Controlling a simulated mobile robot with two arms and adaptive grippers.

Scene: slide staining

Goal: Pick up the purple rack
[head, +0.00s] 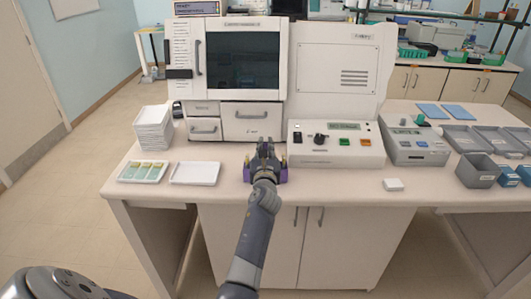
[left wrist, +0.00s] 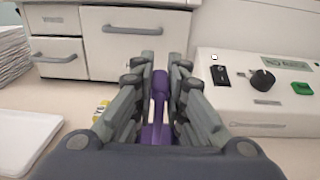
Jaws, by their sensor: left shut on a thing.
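The purple rack (head: 284,176) is at the front middle of the white bench, mostly hidden under my left gripper (head: 265,149) in the head view. Only its purple side edges and some small yellowish parts show there. In the left wrist view its upright purple handle (left wrist: 159,88) stands between the two fingers of my left gripper (left wrist: 160,70), which are shut on it. Part of the rack's base shows below the handle. I cannot tell whether the rack touches the bench. My right gripper is not in view.
A white tray (head: 195,173) and a tray with greenish slides (head: 142,171) lie to the left, near a stack of white trays (head: 154,128). A control box (head: 338,150) stands close on the right. The machine's drawers (head: 251,121) are behind. Grey bins (head: 477,171) stand far right.

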